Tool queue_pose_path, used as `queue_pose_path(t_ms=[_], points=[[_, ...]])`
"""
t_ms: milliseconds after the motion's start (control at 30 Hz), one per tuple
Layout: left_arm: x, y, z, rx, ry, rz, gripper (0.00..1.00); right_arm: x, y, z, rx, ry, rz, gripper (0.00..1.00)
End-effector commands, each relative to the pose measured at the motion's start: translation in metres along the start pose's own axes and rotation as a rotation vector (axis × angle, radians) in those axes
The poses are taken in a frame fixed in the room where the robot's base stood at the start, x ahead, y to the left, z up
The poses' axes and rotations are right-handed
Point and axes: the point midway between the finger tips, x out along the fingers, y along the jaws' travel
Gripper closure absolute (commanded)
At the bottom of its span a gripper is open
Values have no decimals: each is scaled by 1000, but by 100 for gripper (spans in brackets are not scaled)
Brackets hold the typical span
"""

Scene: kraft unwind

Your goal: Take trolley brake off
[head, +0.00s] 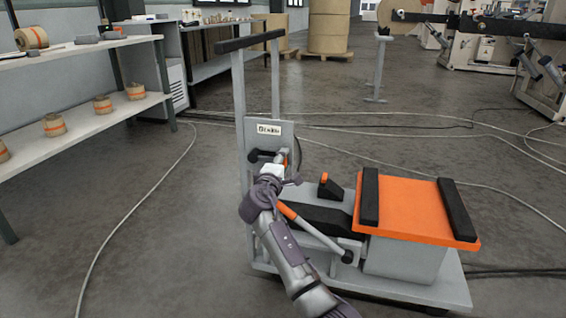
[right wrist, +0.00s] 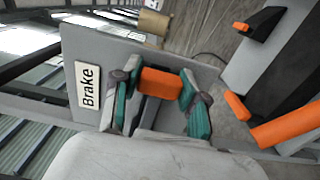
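The trolley (head: 240,110) stands upright in the middle of the head view, with a grey plate and a white label on its handle frame. In the right wrist view the label (right wrist: 88,86) reads "Brake". Beside it is an orange brake lever grip (right wrist: 160,83). My right gripper (head: 277,158) is at the plate. In the right wrist view its teal-padded fingers (right wrist: 160,90) are on both sides of the orange grip and appear to touch it. My left gripper is in neither view.
An orange platform (head: 411,208) with black bars sits on the trolley's base. A long lever with an orange sleeve (head: 287,211) lies close to my right arm. A shelf (head: 90,122) with rolls stands left. Cables (head: 135,207) cross the open floor.

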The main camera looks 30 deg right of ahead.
Motion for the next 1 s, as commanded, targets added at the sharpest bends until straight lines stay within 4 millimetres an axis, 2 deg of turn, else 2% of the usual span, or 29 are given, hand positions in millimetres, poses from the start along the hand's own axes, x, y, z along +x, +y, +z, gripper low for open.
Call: queue_pose_path(t_ms=[33,200,233,600,667,833,1000], points=[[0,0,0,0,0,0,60,0,0,0,0,0,0,70],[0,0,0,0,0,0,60,0,0,0,0,0,-1,98],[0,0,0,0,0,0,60,0,0,0,0,0,-1,100],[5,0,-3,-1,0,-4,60,0,4,0,-26,0,-1,100],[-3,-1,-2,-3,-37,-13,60,-1,7,0,-44,0,-1,100],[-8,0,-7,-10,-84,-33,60,-1,14,-1,-110,1,-2,100],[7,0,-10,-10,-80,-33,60,-1,19,-2,-176,0,-2,100]])
